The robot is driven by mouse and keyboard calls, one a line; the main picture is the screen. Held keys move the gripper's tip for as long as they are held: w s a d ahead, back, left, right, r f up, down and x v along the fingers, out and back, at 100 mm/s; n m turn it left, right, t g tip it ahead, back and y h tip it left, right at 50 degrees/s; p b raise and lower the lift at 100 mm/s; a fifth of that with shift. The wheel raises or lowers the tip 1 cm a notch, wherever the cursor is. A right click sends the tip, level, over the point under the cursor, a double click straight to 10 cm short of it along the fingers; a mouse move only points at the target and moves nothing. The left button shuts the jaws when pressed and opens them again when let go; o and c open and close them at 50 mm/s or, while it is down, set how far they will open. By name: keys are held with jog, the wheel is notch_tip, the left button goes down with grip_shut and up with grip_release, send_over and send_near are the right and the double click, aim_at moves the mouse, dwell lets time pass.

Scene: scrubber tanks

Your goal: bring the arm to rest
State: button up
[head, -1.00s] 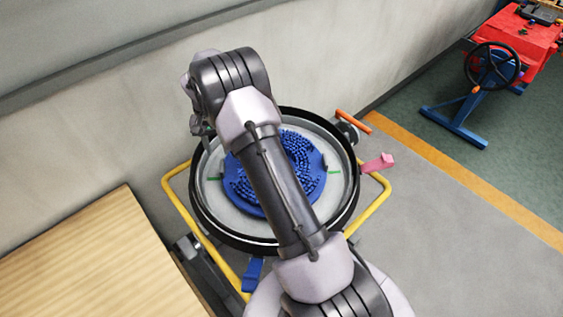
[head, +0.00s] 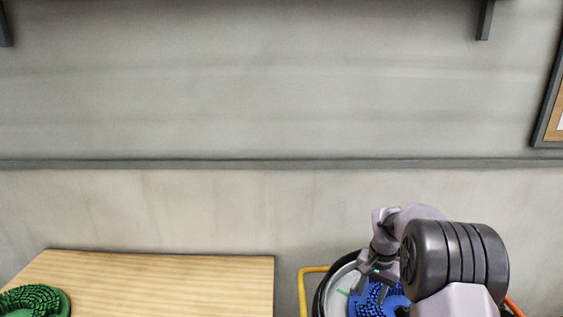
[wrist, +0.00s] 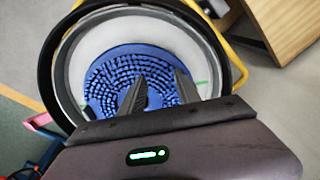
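My gripper (wrist: 160,76) is open in the wrist view. Its two dark fingers are apart, with only the blue bristles of a round brush (wrist: 108,92) showing behind the gap. The fingers point toward this brush, which lies inside a round tank with a black rim (wrist: 52,62). In the head view my arm is folded at the lower right, with my gripper (head: 384,290) small above the blue brush (head: 368,303). My arm hides much of the tank there, and the frame's lower edge cuts it off.
A wooden table (head: 170,280) stands left of the tank, with a green round brush (head: 38,300) at its left end. A yellow tube frame (head: 302,290) runs around the tank. A grey wall (head: 200,210) rises behind. The table's middle is clear.

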jog(key=s+a+r+n+t+b, duration=0.1)
jog(key=s+a+r+b, duration=0.1)
jog(key=s+a+r, duration=0.4)
jog(key=s+a+r+t+b, duration=0.2)
jog(key=s+a+r+b, duration=0.15)
jog(key=s+r, duration=0.45)
jog(key=s+a+n+t+y+b, duration=0.1)
jog(key=s+a, duration=0.2)
jog(key=s, duration=0.5)
jog(key=s+a+f+t+y+b, duration=0.1)
jog(key=s+a, duration=0.2)
jog(key=s, duration=0.6)
jog(key=shift+s+f+n, duration=0.15)
jog(key=shift+f+n, duration=0.1)
jog(key=shift+n, duration=0.15)
jog(key=shift+d, duration=0.1)
